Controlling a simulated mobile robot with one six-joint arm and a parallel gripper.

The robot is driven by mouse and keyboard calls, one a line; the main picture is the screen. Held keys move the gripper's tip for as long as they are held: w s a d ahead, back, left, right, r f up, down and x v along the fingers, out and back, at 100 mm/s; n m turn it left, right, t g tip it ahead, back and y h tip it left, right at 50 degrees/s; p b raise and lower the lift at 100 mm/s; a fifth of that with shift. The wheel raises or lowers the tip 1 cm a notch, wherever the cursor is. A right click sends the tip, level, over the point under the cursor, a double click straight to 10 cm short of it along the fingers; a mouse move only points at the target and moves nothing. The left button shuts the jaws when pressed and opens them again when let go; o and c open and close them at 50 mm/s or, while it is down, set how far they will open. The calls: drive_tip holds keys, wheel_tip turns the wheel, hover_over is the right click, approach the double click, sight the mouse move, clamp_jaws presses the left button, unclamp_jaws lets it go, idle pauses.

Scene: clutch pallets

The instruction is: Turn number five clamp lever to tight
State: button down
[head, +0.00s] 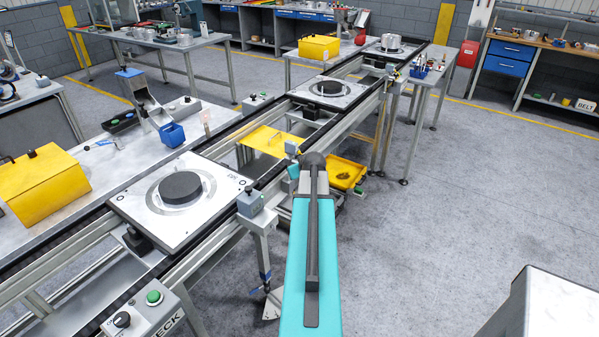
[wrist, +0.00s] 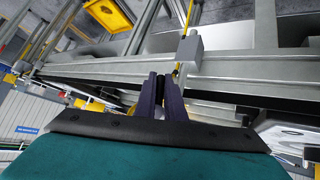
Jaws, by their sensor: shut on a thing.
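My gripper (wrist: 161,82) shows in the wrist view as two dark fingers close together, beside the grey conveyor rail. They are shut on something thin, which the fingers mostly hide. It looks like a clamp lever at the rail, but I cannot read a number or tell its angle. In the head view my teal arm reaches forward to the near side of the conveyor (head: 226,236) and hides the fingers. A blue lever-like handle (head: 265,277) shows on a conveyor leg left of the arm, apart from it.
A grey box (wrist: 189,56) on the rail sits close to the fingers. A pallet with a dark clutch disc (head: 181,187) lies on the conveyor, with a second pallet (head: 345,97) farther along. A yellow tray (head: 346,178) is below the rail.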

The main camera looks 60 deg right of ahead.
drive_tip(key=shift+s+a+f+y, duration=0.1)
drive_tip(key=shift+a+f+y, duration=0.05)
drive_tip(key=shift+y, duration=0.25)
drive_tip(key=shift+a, duration=0.15)
drive_tip(key=c, duration=1.8)
unclamp_jaws()
drive_tip(key=shift+c, duration=0.2)
drive_tip(key=shift+r, duration=0.2)
